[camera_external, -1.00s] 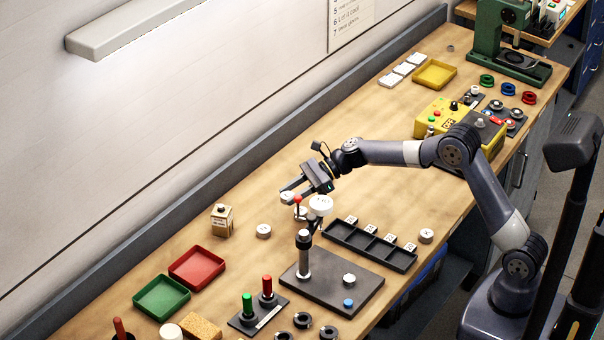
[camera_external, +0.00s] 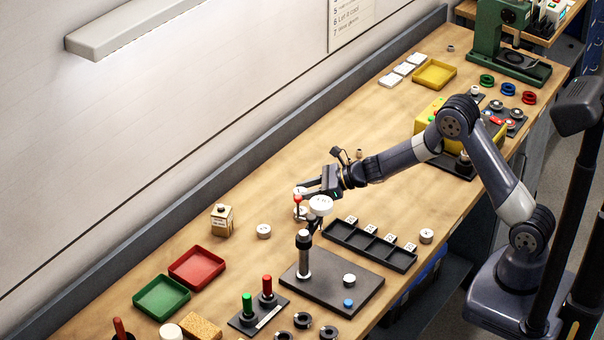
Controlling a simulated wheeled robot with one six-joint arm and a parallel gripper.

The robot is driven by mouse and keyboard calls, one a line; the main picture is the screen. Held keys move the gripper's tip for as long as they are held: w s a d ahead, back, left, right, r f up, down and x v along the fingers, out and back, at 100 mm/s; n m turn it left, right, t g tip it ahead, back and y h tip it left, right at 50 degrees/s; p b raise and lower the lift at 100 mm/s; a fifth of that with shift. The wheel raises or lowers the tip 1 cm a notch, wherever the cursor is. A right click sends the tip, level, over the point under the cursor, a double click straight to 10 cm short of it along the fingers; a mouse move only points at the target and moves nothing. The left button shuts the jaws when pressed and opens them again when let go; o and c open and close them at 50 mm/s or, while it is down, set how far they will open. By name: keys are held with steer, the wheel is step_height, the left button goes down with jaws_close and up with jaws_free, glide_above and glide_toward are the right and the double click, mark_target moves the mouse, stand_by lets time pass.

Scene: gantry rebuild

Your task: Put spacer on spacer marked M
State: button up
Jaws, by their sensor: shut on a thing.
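My gripper (camera_external: 311,190) is shut on a small pale spacer (camera_external: 299,191) and holds it in the air behind the dial stand. Another silver spacer (camera_external: 301,214) stands on the bench just below it, partly hidden by the stand's red-tipped lever and white dial. The held spacer appears above this one, with a gap between them. A silver spacer (camera_external: 264,231) stands on the bench to the left, and another (camera_external: 426,236) stands right of the black tray. The letters on the spacers are too small to read, so I cannot tell which is marked M.
The dial stand (camera_external: 304,258) on its dark plate (camera_external: 332,290) is close in front of my gripper. A black compartment tray (camera_external: 370,246) with white tags is to the right. Red (camera_external: 197,267) and green (camera_external: 161,298) trays lie at left. The bench behind my gripper is clear.

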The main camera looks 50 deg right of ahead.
mark_target(306, 210)
step_height(306, 210, down, 5)
steer(key=shift+r+p, duration=0.1)
steer(key=shift+p, duration=0.3)
steer(key=shift+f+b, duration=0.25)
steer(key=shift+b, duration=0.1)
steer(key=o, duration=1)
steer(key=shift+r, duration=0.15)
steer(key=shift+r+p, duration=0.15)
steer(key=shift+p, duration=0.25)
steer(key=shift+s+d, duration=0.25)
steer(key=b+v, duration=0.3)
steer(key=v, duration=0.8)
steer(key=shift+s, duration=0.15)
